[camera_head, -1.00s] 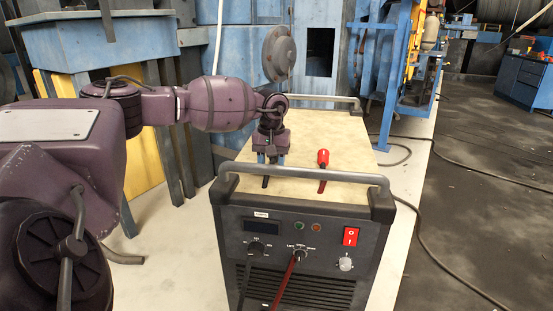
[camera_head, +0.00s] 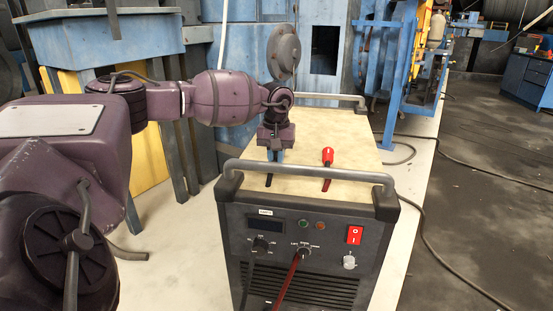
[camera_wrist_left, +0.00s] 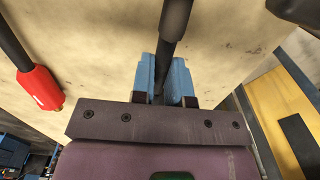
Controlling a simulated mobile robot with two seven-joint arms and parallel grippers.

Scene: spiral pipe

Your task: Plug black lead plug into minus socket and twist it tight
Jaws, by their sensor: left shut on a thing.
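My left gripper (camera_head: 275,155) points down over the pale top of the power unit (camera_head: 345,178), left of the red plug. Its blue fingers (camera_wrist_left: 166,82) are shut on the black lead plug (camera_wrist_left: 175,18) in the wrist view. A thin black length (camera_wrist_left: 158,92) shows between the fingers. In the head view a short piece of black lead (camera_head: 268,181) shows below the fingers. The red plug (camera_head: 327,157) lies on the top and also shows in the wrist view (camera_wrist_left: 42,88). I cannot make out a labelled minus socket. My right gripper is not in view.
A grey handle bar (camera_head: 310,171) runs across the unit's front edge, and another (camera_head: 330,99) stands at the back. The front panel has knobs, a display and a red switch (camera_head: 353,235). A black and a red cable (camera_head: 289,277) hang down the front.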

